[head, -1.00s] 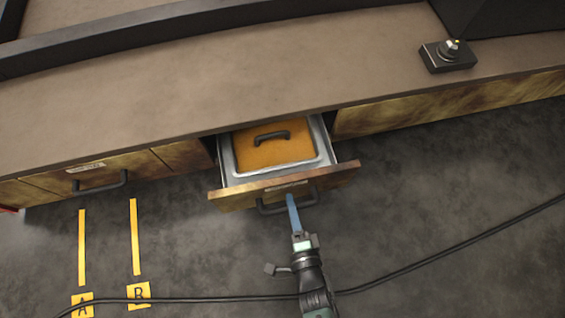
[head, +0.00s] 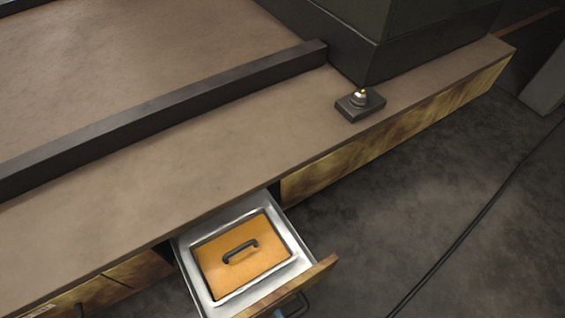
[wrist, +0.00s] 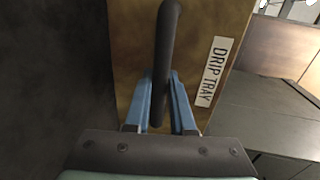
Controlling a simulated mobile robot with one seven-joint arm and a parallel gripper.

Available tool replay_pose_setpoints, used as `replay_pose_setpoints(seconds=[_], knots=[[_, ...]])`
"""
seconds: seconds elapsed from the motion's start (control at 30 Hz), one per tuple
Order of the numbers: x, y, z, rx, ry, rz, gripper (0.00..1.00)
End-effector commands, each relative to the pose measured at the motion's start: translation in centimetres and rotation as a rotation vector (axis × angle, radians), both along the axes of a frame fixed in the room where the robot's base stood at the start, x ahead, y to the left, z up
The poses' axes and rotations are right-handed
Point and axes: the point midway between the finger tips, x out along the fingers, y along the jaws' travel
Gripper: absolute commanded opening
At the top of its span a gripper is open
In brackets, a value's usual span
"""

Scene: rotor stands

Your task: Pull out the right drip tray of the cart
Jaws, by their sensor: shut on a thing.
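The drip tray drawer (head: 290,288) stands pulled out of the cart (head: 225,150), at the bottom of the head view. Its front carries a DRIP TRAY label (wrist: 213,72) in the wrist view. Inside is a metal pan (head: 212,284) with an orange lid (head: 225,268) that has a black grip. My gripper (wrist: 161,84) is shut on the drawer's black bar handle (wrist: 168,35), with a blue finger on each side of the bar. In the head view the gripper is almost wholly cut off by the bottom edge.
A small dark block with a metal knob (head: 358,101) sits on the cart top near its front edge, beside a large dark box (head: 400,45). Another wooden front (head: 90,292) is left of the open drawer. A black cable (head: 460,240) runs over the otherwise clear floor at right.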

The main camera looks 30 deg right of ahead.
Motion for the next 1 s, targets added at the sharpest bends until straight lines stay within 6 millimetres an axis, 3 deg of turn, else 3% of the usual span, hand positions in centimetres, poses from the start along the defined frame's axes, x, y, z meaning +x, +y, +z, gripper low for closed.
replay_pose_setpoints(seconds=[0.03, 0.2, 0.57, 0.67, 1.0], knots=[[0.0, 0.0, 0.1, 0.000, -0.002, 0.000, 0.26], [0.0, 0.0, 0.0, 0.001, -0.001, 0.000, 0.52], [-0.5, 0.0, 0.2, 0.001, 0.001, 0.001, 0.52], [-1.9, 0.0, 0.6, 0.001, 0.004, 0.001, 0.52], [-9.2, 0.0, 2.0, 0.001, 0.005, 0.001, 0.52]])
